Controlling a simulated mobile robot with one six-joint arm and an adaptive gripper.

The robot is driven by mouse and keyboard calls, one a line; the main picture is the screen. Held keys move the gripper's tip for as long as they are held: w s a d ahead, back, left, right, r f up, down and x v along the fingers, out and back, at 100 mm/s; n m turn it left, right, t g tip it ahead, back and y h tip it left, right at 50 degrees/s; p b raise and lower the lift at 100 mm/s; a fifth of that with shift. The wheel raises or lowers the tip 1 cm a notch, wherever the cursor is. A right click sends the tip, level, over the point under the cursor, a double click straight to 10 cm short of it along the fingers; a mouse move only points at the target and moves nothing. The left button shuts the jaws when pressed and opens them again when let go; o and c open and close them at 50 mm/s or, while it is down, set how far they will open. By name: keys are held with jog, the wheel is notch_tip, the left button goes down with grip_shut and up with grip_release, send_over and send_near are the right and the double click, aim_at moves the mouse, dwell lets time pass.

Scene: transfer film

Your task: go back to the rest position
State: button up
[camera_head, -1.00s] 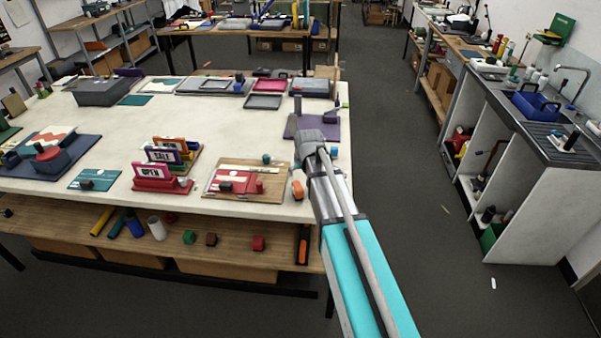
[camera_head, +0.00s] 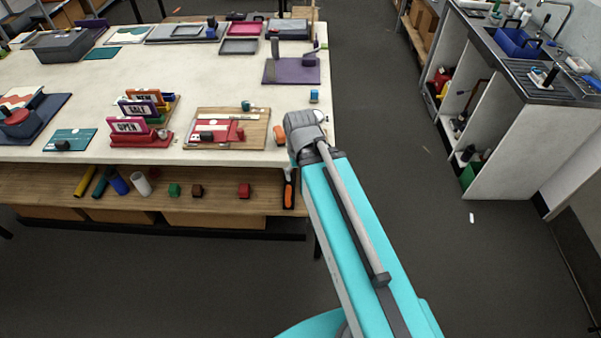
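My arm reaches up from the bottom of the view, with turquoise links and a grey joint (camera_head: 305,128) near the right front corner of the worktable (camera_head: 215,90). My gripper's fingers do not show; I cannot see whether they hold anything. On the table close to the left of the joint lie a wooden board with a red and white piece on it (camera_head: 255,130) and an orange item (camera_head: 280,136). A small blue item (camera_head: 314,96) stands near the table's right edge.
Sign stands (camera_head: 140,140), a purple pad (camera_head: 280,72) and trays (camera_head: 240,46) occupy the table. The lower shelf (camera_head: 225,203) holds several small blocks and tubes. A sink counter (camera_head: 520,130) stands at the right. Grey floor (camera_head: 390,130) is clear between table and counter.

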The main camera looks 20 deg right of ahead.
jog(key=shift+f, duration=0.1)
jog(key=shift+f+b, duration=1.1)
jog(key=shift+b, duration=0.1)
dwell(0.6)
